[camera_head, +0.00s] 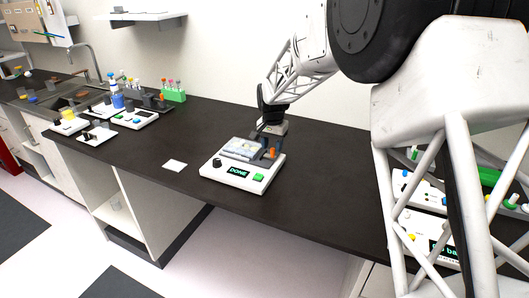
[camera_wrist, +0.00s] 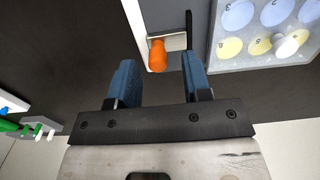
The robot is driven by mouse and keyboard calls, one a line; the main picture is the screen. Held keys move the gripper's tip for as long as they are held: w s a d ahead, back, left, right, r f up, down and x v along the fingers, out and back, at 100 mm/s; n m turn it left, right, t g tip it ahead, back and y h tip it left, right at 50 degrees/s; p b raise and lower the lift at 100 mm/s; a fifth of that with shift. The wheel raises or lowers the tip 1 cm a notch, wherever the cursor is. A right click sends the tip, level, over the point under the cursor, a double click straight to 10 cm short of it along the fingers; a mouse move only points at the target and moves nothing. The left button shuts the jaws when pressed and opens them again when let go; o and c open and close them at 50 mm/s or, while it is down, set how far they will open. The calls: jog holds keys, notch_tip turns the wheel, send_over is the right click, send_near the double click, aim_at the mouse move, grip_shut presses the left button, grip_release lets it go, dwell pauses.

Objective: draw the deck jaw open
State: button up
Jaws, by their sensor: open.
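The cell processor (camera_head: 232,177) is a white box on the dark bench, with a display reading "DONE", a green button (camera_head: 258,178) and a dark knob (camera_head: 217,162). A clear well plate (camera_head: 240,149) lies on its deck; in the wrist view the plate (camera_wrist: 262,55) shows blue and yellow wells. The deck jaw's orange knob (camera_wrist: 157,55) sits on a metal piece beside the plate, and also shows in the head view (camera_head: 271,153). My gripper (camera_wrist: 160,72) is open and empty, its blue fingers either side of the knob's line, apparently just short of it. Contact cannot be told.
A white square (camera_head: 175,165) lies on the bench left of the processor. A green tube rack (camera_head: 173,95) and other devices (camera_head: 130,118) stand farther left. More devices (camera_head: 425,190) stand at right, partly behind my arm. Bench right of the processor is clear.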

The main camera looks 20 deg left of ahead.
aim_at(274, 149)
jog(key=shift+r, duration=2.05)
jog(key=shift+d+r, duration=0.25)
jog(key=shift+d, duration=0.2)
jog(key=s+d+r, duration=0.4)
jog(key=s+d, duration=0.1)
jog(key=d, duration=0.6)
jog(key=s+d+r+t, duration=0.1)
jog(key=s+d+r, duration=0.35)
jog(key=d, duration=0.65)
jog(key=s+d+r, duration=0.4)
jog(key=s+d, duration=0.1)
jog(key=d, duration=0.6)
jog(key=s+d+f, duration=0.1)
jog(key=s+d, duration=0.5)
jog(key=s, duration=0.3)
jog(key=s+d+f+t, duration=0.1)
jog(key=s+d, duration=0.5)
jog(key=s, duration=0.3)
jog(key=s+d+f, duration=0.2)
jog(key=s+d, duration=0.4)
jog(key=s, duration=0.3)
jog(key=shift+s+d+t, duration=0.15)
jog(key=shift+s+t, duration=0.15)
